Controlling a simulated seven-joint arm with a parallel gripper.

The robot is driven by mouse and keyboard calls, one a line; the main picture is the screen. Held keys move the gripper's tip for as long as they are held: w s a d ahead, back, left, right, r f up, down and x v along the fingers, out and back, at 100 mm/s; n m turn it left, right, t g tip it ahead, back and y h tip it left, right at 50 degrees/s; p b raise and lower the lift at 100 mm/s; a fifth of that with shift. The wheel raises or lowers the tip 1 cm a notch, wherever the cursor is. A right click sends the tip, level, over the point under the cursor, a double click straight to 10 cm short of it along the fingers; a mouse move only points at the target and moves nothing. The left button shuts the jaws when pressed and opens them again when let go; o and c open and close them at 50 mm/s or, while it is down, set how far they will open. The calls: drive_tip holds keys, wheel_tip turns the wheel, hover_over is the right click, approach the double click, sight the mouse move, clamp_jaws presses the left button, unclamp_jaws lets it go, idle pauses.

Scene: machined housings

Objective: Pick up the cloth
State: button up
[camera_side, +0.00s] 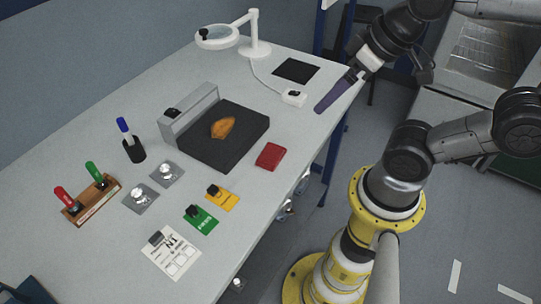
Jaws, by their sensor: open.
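A small red, flat, folded-looking square (270,156) lies on the table near its right edge, just right of the black plate. It looks like the cloth. My gripper (357,73) is at the upper right, above the table's right edge, up and to the right of the red square and well apart from it. Its jaws are open, though the fingers are small and hard to make out. Nothing shows between them.
A black plate (200,149) bears an orange-brown piece (223,127), with a grey block behind. A purple strip (334,96) is by my gripper. A magnifier lamp (217,37) stands at the back. Cards, a pen cup (134,151) and a wooden stamp rack (92,204) lie left and front.

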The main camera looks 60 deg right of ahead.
drive_tip(key=m, duration=0.1)
drive_tip(key=m+g, duration=0.6)
drive_tip(key=m, duration=1)
hover_over(270, 154)
wheel_tip(270, 154, down, 7)
drive_tip(key=f, duration=0.8)
drive_tip(key=shift+s+a, duration=0.25)
drive_tip(key=shift+a, duration=0.1)
drive_tip(key=f, duration=0.4)
drive_tip(key=shift+w+d+f, duration=0.15)
drive_tip(key=shift+d+f, duration=0.05)
drive_tip(key=shift+d, duration=0.2)
drive_tip(key=shift+f, duration=0.65)
